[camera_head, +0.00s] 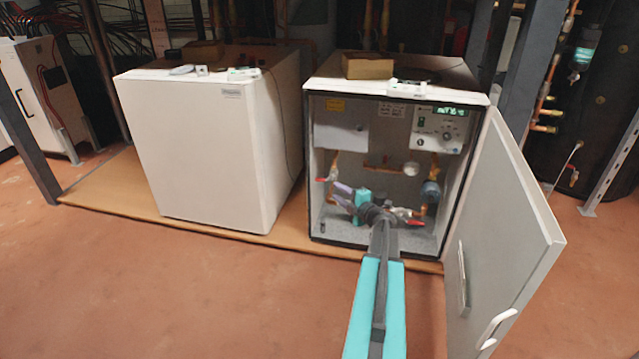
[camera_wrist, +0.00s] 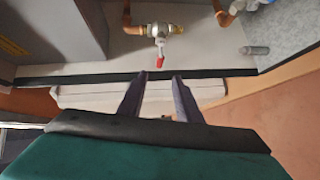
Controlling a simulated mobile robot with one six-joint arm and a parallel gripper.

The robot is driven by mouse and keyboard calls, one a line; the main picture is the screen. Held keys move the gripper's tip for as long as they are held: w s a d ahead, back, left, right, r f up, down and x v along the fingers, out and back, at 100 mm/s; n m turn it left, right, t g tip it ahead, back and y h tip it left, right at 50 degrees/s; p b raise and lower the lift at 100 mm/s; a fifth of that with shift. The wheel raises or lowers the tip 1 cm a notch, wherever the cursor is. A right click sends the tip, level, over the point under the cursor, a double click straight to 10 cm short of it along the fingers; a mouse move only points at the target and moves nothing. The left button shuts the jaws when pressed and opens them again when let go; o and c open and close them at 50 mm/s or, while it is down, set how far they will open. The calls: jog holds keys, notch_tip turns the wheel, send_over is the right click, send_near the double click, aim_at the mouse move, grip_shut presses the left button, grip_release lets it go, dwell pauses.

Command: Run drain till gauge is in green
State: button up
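My gripper (camera_head: 343,193) reaches into the open right-hand cabinet (camera_head: 308,150), its purple-grey fingers pointing left. In the wrist view its two fingers (camera_wrist: 157,82) are spread apart with nothing between them. A brass valve (camera_wrist: 157,30) with a red handle tip (camera_wrist: 160,62) lies just beyond the fingertips, apart from them. This looks like the left red-handled valve (camera_head: 322,179) in the head view. A second red handle (camera_head: 414,222) is at the lower right, partly behind my wrist. A round pale gauge (camera_head: 411,169) is on the back wall; its needle and green zone are too small to read.
The cabinet door (camera_head: 510,210) stands open to the right, beside my arm. A control panel (camera_head: 440,126) with a lit green display is at upper right inside. A grey box (camera_head: 341,133) is at upper left. A closed white cabinet (camera_head: 195,155) stands left. The floor in front is clear.

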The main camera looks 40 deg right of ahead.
aim_at(322, 181)
jog(key=shift+w, duration=0.15)
jog(key=shift+b+x, duration=2.55)
jog(key=shift+x, duration=4.2)
jog(key=shift+c, duration=0.5)
grip_shut()
